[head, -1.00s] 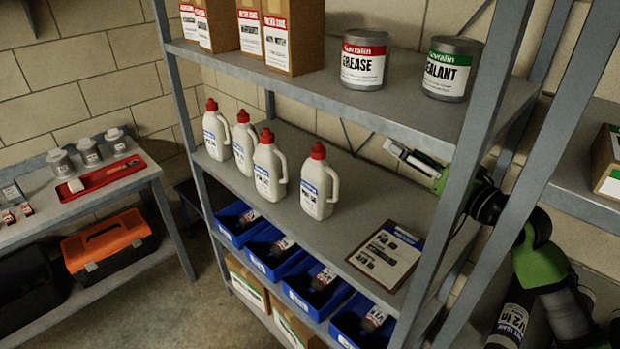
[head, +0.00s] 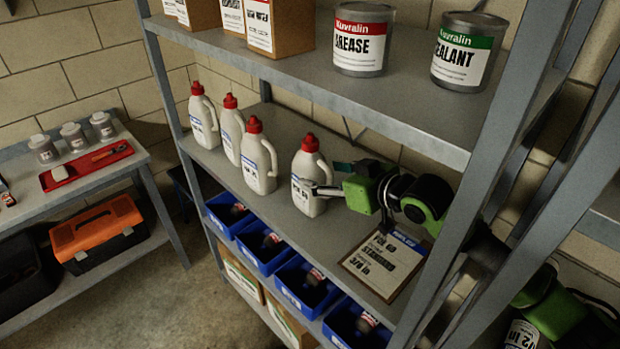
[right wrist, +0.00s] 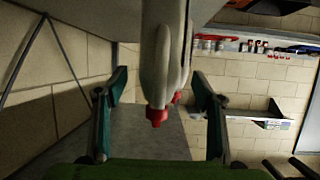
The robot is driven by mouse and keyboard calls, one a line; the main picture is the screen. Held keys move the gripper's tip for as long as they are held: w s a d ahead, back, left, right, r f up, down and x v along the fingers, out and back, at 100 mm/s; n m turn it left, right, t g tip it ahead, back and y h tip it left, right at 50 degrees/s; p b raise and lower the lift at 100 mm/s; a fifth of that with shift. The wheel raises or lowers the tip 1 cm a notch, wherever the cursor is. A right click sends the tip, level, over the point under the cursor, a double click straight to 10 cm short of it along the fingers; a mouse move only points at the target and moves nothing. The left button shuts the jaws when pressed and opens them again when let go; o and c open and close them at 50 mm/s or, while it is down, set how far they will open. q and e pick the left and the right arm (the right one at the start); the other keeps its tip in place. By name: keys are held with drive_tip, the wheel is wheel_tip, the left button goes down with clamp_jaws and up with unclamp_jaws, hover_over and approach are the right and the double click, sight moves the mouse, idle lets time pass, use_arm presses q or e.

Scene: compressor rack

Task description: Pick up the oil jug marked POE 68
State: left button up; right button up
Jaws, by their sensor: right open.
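Several white oil jugs with red caps stand upright in a row on the middle shelf (head: 245,200). The rightmost jug (head: 308,165) has a label partly covered by my right gripper, and I cannot read its full marking. The other jugs are one in front (head: 260,160), one behind it (head: 231,125) and one at the far left (head: 202,118). My right gripper (head: 331,180) is open, level with the rightmost jug, with one finger in front and one behind. In the right wrist view a white jug (right wrist: 160,60) shows upside down between the spread fingers.
A clipboard (head: 385,262) lies on the same shelf below my right wrist. Grease (head: 360,40) and sealant (head: 468,50) cans stand on the shelf above. A shelf post (head: 480,170) stands right of the gripper. Blue bins (head: 290,285) hang below.

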drive_tip(key=shift+w+a, duration=0.25)
drive_tip(key=shift+w, duration=0.05)
drive_tip(key=p+x, duration=0.2)
drive_tip(key=x, duration=0.2)
drive_tip(key=shift+w+a, duration=0.1)
drive_tip(key=shift+w+a+f, duration=0.2)
use_arm(q)
drive_tip(key=shift+w+r, duration=0.8)
drive_tip(key=shift+r, duration=0.35)
use_arm(e)
drive_tip(key=c, duration=1.6)
use_arm(q)
drive_tip(key=shift+s, duration=0.15)
use_arm(e)
drive_tip(key=shift+w+r, duration=0.1)
drive_tip(key=shift+r, duration=0.1)
clamp_jaws()
drive_tip(key=shift+r, duration=0.1)
